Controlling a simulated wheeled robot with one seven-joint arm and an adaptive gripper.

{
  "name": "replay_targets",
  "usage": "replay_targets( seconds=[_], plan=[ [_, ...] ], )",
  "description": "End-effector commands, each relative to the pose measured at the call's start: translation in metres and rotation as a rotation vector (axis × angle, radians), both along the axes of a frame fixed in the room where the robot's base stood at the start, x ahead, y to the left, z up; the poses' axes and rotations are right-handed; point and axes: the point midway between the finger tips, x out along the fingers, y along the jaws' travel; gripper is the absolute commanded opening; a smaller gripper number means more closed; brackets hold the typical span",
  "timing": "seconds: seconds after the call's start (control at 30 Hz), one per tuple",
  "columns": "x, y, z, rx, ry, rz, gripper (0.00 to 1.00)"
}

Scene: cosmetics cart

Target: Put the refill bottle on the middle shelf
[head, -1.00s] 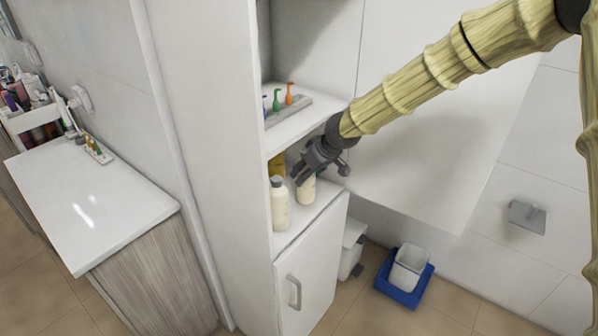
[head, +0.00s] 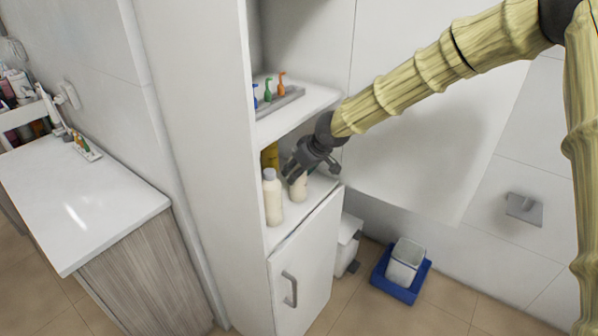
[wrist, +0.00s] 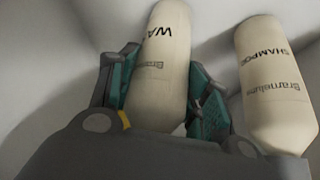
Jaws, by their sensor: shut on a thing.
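My gripper (head: 294,172) reaches into the open shelf (head: 285,227) just above the cabinet door. It is shut on a cream bottle (head: 299,188), which also shows between the green-padded fingers in the wrist view (wrist: 163,65). Its label begins "WA"; the rest is hidden. I cannot tell whether its base touches the shelf. A second cream bottle (head: 272,200), labelled "SHAMPOO" in the wrist view (wrist: 275,90), stands upright to the left in the head view, apart from the held one. No label here reads refill.
An amber bottle (head: 269,157) stands behind, partly hidden. The shelf above (head: 300,113) holds a grey tray (head: 285,101) with blue, green and orange items. A white counter (head: 80,205) is at left. A blue tray with a white bin (head: 404,262) is on the floor.

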Motion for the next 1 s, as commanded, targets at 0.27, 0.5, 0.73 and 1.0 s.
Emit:
replay_targets(
  seconds=[0.27,0.5,0.73,1.0],
  plan=[
    [0.000,-0.001,-0.004,0.000,0.000,0.000,0.67],
    [0.000,-0.001,-0.004,0.000,0.000,-0.001,0.70],
    [0.000,-0.002,0.003,0.001,0.000,-0.002,0.70],
    [-0.015,-0.015,0.033,0.002,-0.001,-0.002,0.70]
  ],
)
